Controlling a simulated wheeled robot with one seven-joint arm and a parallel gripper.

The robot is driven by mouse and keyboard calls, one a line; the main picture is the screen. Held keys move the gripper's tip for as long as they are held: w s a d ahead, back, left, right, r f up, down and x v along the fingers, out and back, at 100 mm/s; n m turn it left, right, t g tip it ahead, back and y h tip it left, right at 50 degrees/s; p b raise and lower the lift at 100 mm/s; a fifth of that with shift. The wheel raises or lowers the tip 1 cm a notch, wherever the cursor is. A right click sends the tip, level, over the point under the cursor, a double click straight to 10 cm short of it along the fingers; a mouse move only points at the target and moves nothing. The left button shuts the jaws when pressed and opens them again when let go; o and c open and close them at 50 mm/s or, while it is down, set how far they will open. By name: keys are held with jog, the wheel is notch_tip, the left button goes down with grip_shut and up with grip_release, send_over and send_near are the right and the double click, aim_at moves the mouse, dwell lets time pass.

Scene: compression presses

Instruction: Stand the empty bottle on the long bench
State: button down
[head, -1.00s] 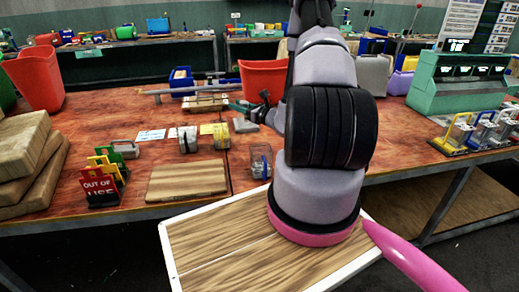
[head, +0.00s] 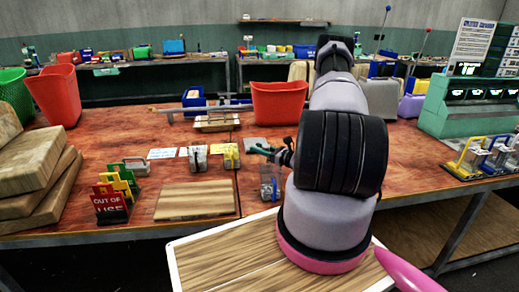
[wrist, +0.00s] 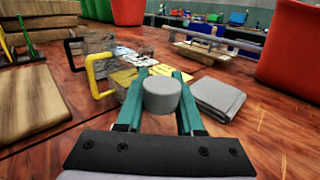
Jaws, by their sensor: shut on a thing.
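My gripper (wrist: 160,92) has teal fingers shut on a grey, round-topped thing (wrist: 162,97), which looks like the bottle. Only its top and upper side show; whether it is empty, and whether its base touches anything, cannot be told. In the head view my gripper (head: 268,151) is over the long red-brown bench (head: 150,142), near the grey folded cloth (head: 254,145). That cloth lies just right of my fingers in the wrist view (wrist: 218,98). The held thing is too small to make out in the head view.
Clear presses with yellow (wrist: 97,76) and black handles stand left of my gripper.

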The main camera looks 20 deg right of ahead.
jog(key=c, duration=0.5)
grip_release()
jog(key=shift+f, duration=0.15)
jog(key=shift+c, duration=0.2)
